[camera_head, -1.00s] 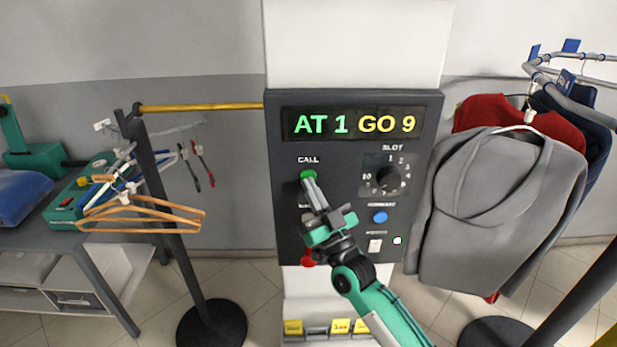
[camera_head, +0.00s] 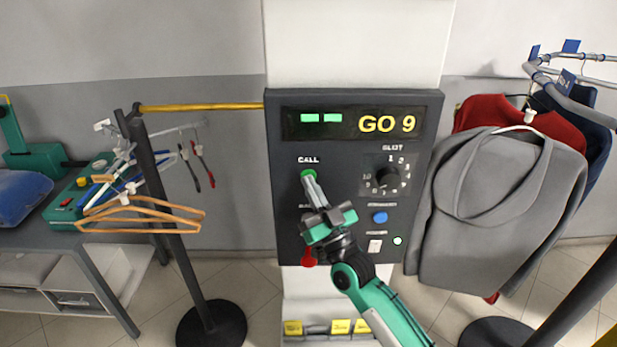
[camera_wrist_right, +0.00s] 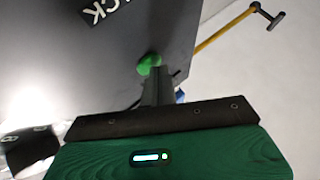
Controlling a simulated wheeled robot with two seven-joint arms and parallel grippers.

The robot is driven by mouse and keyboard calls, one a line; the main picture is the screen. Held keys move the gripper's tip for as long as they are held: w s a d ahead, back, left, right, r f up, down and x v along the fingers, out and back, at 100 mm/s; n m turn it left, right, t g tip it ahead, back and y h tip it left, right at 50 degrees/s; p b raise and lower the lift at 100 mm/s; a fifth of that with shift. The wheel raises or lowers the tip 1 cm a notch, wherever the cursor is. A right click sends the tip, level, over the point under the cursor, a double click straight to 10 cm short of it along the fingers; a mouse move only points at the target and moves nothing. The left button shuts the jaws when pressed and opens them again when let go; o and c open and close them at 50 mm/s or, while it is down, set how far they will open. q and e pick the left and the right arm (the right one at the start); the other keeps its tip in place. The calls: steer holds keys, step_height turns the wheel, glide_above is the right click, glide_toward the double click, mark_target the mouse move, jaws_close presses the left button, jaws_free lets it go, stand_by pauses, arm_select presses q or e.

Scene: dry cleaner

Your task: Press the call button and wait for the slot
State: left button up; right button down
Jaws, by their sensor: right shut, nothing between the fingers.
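The dark control panel (camera_head: 345,140) is on the white column, with a display (camera_head: 350,123) that reads two green dashes and "GO 9" in yellow. The green call button (camera_head: 308,175) sits under the word CALL. My right gripper (camera_head: 309,181) is shut and empty, its fingertips at the lower edge of the button. In the right wrist view the fingertips meet the green button (camera_wrist_right: 149,62); how far it is pushed in I cannot tell. The slot dial (camera_head: 388,178) is at the panel's right. My left gripper is not in view.
Below the dial are a blue button (camera_head: 380,217) and a white switch (camera_head: 375,246) beside a lit lamp (camera_head: 397,241). A red knob (camera_head: 309,258) is at the lower left. A grey jacket (camera_head: 495,215) hangs right; wooden hangers (camera_head: 140,215) are left.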

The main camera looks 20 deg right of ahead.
steer(key=shift+s, duration=0.1)
steer(key=shift+s+a+p, duration=0.2)
steer(key=shift+s+p, duration=0.1)
steer(key=shift+s, duration=0.4)
steer(key=s, duration=0.2)
steer(key=s+a+p, duration=0.1)
steer(key=s, duration=0.1)
steer(key=shift+s+a, duration=0.2)
steer(key=shift+s, duration=0.2)
steer(key=shift+f, duration=0.1)
